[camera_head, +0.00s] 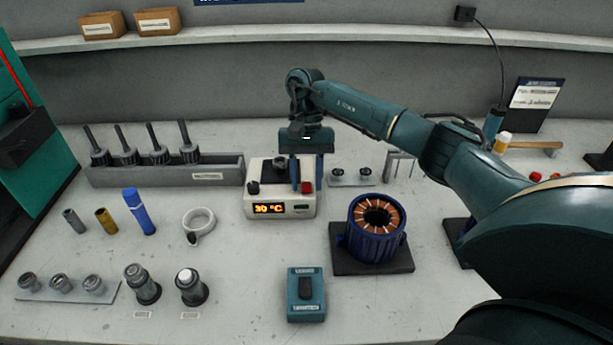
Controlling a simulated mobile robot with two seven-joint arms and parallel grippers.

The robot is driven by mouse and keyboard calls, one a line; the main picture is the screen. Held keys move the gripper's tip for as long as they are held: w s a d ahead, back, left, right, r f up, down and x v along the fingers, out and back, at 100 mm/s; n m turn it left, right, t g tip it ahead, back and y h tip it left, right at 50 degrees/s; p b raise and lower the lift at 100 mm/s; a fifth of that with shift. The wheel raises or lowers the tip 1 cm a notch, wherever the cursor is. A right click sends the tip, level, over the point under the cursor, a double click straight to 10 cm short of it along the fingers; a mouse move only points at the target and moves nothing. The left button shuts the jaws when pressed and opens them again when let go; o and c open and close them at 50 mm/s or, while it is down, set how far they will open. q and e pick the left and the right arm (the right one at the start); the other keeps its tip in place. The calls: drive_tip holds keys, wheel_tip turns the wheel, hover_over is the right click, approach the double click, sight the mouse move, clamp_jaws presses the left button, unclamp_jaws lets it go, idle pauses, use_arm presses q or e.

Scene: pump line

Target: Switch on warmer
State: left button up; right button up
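The warmer (262,199) is a white box in the middle of the bench, with an orange lit display (269,209) reading about 30 °C. A black knob (253,187) is on its left side and a red button or switch (307,187) on its right side. My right gripper (307,183) points down over the right part of the warmer. Its blue fingers appear apart, one on each side of the red part; whether they touch it I cannot tell. My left gripper is not in view.
A blue motor stator (361,242) on a dark base stands to the right. A teal switch box (306,295) sits in front. A grey rack (165,175) with several upright tools, a clamp ring (198,222) and a blue tube (138,212) lie to the left.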

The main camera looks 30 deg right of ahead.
sight(306, 181)
drive_tip(key=shift+o, duration=0.4)
drive_tip(key=shift+r, duration=0.1)
drive_tip(key=shift+w+d+r, duration=0.1)
drive_tip(key=shift+w+r, duration=0.1)
drive_tip(key=shift+r, duration=0.1)
drive_tip(key=b+v, duration=0.1)
drive_tip(key=v, duration=0.4)
drive_tip(key=p+v, duration=0.2)
drive_tip(key=v, duration=0.5)
drive_tip(key=shift+r, duration=0.15)
